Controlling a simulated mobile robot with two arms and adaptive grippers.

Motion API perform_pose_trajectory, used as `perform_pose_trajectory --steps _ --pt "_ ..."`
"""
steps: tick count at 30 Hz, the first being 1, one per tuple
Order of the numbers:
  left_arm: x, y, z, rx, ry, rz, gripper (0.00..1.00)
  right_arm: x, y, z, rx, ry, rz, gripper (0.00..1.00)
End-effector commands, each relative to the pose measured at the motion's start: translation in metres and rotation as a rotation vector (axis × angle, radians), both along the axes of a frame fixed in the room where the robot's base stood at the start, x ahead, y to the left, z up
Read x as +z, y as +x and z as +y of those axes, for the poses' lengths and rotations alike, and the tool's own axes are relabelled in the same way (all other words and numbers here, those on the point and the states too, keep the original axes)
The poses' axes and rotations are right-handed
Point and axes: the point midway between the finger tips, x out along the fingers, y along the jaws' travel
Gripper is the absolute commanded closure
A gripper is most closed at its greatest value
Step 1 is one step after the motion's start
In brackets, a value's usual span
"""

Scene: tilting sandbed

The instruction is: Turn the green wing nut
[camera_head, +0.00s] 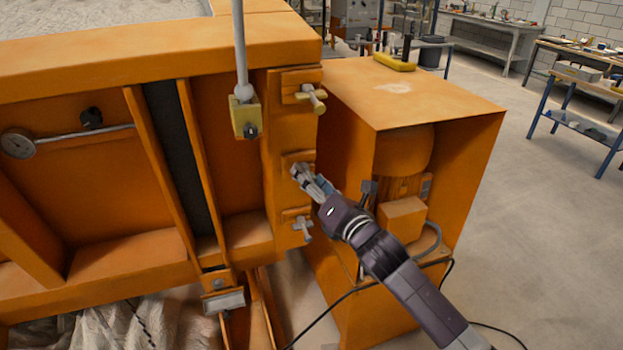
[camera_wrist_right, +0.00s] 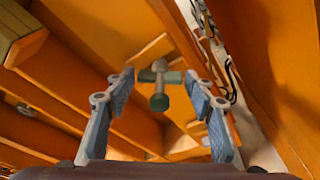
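The wing nut (camera_wrist_right: 160,101) with dull green wings and a greyish boss shows in the right wrist view, on an orange block. It is between and slightly beyond the two fingers of my right gripper (camera_wrist_right: 158,84), which are spread apart with visible gaps on both sides. In the head view my right gripper (camera_head: 305,178) is at the middle bracket on the right end of the orange sandbed frame (camera_head: 150,55), and it hides the wing nut there. My left gripper is not in view.
Pale wing nuts sit above (camera_head: 313,96) and below (camera_head: 302,227) my right gripper. An orange cabinet (camera_head: 430,92) with a motor stands close on the right. A grey rod (camera_head: 240,45) rises from a yellow block (camera_head: 245,117). Workbenches are far behind.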

Motion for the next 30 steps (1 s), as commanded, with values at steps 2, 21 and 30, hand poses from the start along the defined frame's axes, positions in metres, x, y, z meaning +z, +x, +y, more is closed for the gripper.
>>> perform_pose_trajectory --steps 2,21,30 --pt "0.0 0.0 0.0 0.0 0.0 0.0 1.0 0.0 0.0 0.0 0.0 0.0 0.0 0.62" --pt "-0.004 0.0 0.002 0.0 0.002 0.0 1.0 -0.002 0.001 -0.001 0.02 0.108 0.039 0.81" --pt "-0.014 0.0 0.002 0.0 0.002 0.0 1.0 -0.004 0.001 -0.002 0.064 0.348 0.12 0.81"
